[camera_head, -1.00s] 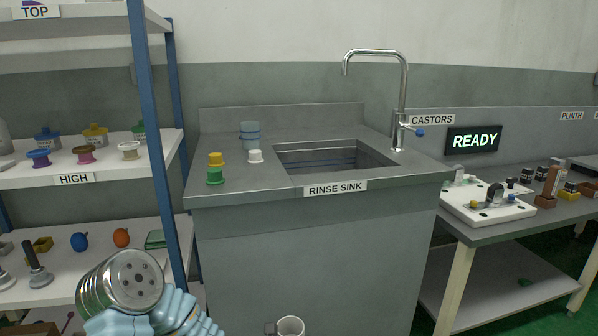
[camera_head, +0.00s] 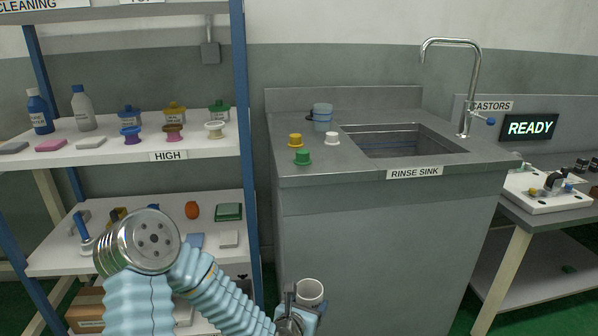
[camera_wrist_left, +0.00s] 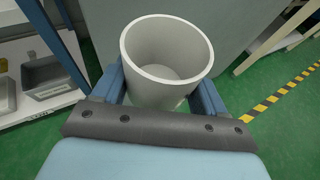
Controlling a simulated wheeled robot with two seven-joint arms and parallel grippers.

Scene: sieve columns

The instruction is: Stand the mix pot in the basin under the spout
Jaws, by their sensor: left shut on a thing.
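A plain off-white open pot, which I take to be the mix pot (camera_head: 310,292), is upright in my left gripper (camera_head: 301,313), low in front of the sink cabinet. In the left wrist view the mix pot (camera_wrist_left: 165,75) looks empty, and the blue fingers of my left gripper (camera_wrist_left: 160,92) are shut on its two sides. The basin (camera_head: 400,143) is sunk into the grey counter, above and to the right of the pot. The spout (camera_head: 424,58) is the tip of a tall curved chrome tap, and it overhangs the basin. My right gripper is not in view.
On the counter left of the basin stand a blue-grey cup (camera_head: 322,116) and yellow, white and green (camera_head: 302,157) small pieces. A loaded shelf rack (camera_head: 240,110) stands at the left. A workbench (camera_head: 545,215) stands at the right.

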